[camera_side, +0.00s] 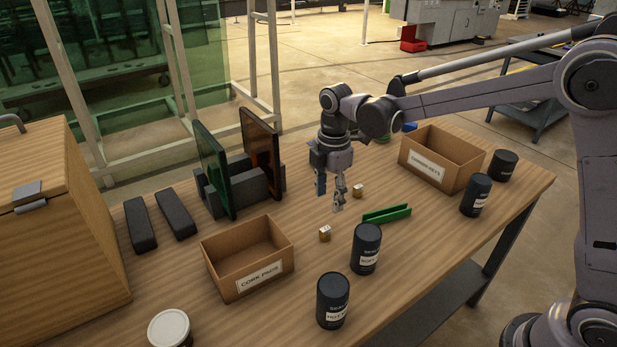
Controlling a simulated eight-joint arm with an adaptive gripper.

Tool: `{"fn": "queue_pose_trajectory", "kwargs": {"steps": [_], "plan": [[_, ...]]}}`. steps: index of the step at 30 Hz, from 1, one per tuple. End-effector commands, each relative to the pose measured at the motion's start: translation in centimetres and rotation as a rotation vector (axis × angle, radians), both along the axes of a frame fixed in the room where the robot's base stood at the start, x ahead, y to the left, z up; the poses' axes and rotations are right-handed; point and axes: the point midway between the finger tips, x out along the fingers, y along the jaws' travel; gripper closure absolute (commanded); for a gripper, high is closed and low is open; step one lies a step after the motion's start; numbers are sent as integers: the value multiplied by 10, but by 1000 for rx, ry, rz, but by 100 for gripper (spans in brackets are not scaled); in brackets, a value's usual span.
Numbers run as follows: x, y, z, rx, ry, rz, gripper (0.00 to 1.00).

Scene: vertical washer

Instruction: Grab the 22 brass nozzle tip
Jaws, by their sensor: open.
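Two small brass-and-white pieces stand on the wooden table. One brass piece (325,233) is near the middle, to the right of the cork pads box. The other brass piece (358,190) is farther back and to the right. Any number on either piece is too small to read, so I cannot tell which is the 22 nozzle tip. My gripper (330,198) points down above the table, between and a little behind the two pieces. It is open, with nothing seen between its fingers.
A cardboard box labelled cork pads (222,282) stands left, another cardboard box (410,160) back right. Dark canisters (366,250) stand in front and right. A green channel-shaped piece (386,214) lies near the middle. Upright panels (262,150) stand in a dark rack behind left.

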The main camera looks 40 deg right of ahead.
Motion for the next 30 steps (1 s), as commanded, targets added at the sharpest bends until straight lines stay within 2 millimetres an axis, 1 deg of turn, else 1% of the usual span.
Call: {"fn": "queue_pose_trajectory", "kwargs": {"steps": [5, 12, 15, 20, 23, 30], "plan": [[5, 4, -13, -4, 21, 55, 49], [5, 4, -47, -4, 21, 56, 49], [5, 4, -58, -4, 20, 55, 49], [5, 4, -67, -4, 20, 55, 49], [5, 5, -76, -4, 20, 54, 49], [6, 8, -108, -3, 19, 54, 49]]}}
